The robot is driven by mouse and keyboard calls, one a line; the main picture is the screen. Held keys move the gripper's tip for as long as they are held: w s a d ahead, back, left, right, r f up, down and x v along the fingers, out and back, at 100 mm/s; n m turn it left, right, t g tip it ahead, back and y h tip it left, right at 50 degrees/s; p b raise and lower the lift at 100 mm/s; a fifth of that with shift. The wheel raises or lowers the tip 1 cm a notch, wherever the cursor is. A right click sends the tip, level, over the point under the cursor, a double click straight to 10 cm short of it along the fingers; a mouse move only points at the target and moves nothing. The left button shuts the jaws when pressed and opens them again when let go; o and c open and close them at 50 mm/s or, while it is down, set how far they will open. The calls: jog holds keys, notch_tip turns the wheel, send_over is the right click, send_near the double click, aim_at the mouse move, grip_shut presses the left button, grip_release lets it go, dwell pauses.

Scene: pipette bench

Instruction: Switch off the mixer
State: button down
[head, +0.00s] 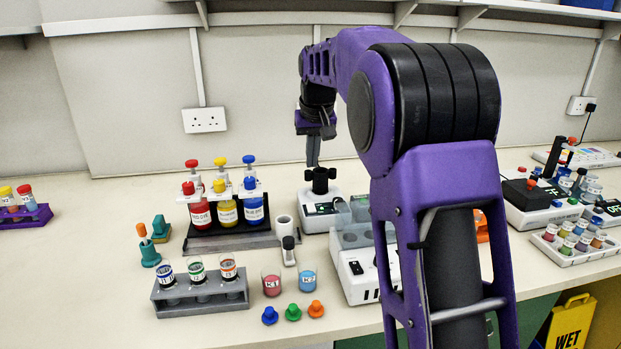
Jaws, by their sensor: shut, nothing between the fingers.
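A small white device with a dark display and a black cup-like top, which looks like the mixer (318,212), stands mid-bench behind a grey-topped white unit. Its display shows a faint green readout, too small to read. My gripper (313,163) points down just above the black top, with its fingers together and nothing between them. I cannot tell whether the fingertips touch the top. No switch on the mixer can be made out.
A rack of red, yellow and blue bottles (228,238) stands left of the mixer. A grey vial rack (200,306), two labelled beakers and coloured stoppers lie in front. A white unit (362,284) with sockets is close by on the right. More devices crowd the right bench.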

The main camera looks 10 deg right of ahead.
jog(key=b, duration=0.2)
send_over(310, 209)
jog(key=f, duration=1.1)
jog(key=shift+w, duration=0.25)
jog(key=shift+x, duration=0.85)
jog(key=shift+s, duration=0.2)
jog(key=shift+w+f+p, duration=0.1)
jog(key=shift+f+p, duration=0.1)
jog(key=shift+p, duration=0.25)
jog(key=shift+f, duration=0.15)
jog(key=shift+b, duration=0.3)
jog(key=shift+s+b, duration=0.3)
jog(key=shift+s, duration=0.6)
